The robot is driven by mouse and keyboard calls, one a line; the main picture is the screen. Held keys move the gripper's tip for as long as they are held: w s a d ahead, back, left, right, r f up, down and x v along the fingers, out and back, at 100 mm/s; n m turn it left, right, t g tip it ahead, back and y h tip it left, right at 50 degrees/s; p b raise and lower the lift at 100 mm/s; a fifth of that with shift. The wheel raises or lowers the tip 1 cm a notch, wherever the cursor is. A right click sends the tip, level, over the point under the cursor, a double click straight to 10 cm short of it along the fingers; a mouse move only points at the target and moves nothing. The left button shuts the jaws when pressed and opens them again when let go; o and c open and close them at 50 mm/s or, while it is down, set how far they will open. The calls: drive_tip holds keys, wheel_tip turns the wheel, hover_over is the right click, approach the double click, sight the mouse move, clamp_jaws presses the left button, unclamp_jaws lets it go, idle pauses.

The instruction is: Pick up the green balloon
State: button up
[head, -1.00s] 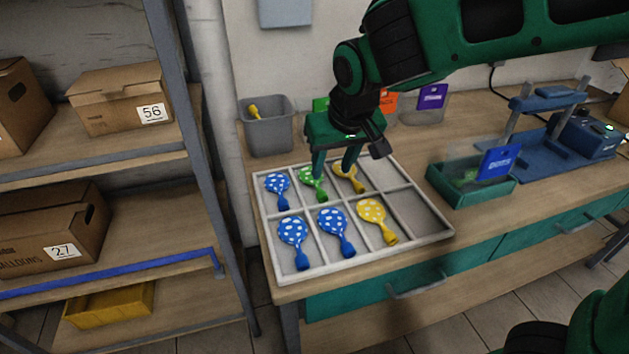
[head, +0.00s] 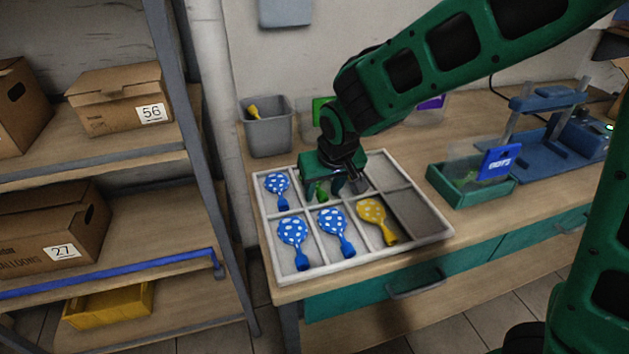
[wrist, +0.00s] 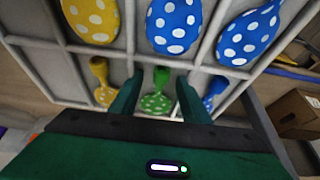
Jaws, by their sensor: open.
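The green balloon (head: 321,192) with pale dots lies in the back row of the sectioned tray (head: 419,206). In the head view my gripper (head: 322,197) is down over it and hides most of it. In the wrist view the green balloon (wrist: 157,92) lies between the two spread fingers of my gripper (wrist: 157,95), its neck pointing away from the palm. The fingers are open, one on each side of the balloon. I cannot tell whether they touch it.
Blue dotted balloons (head: 277,188) and yellow dotted balloons (head: 371,211) fill neighbouring tray sections. A grey bin (head: 268,130) stands behind the tray. A green box (head: 459,190) stands to the right. The tray's right-hand sections are empty.

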drive_tip(key=shift+f, duration=0.1)
drive_tip(key=c, duration=0.9)
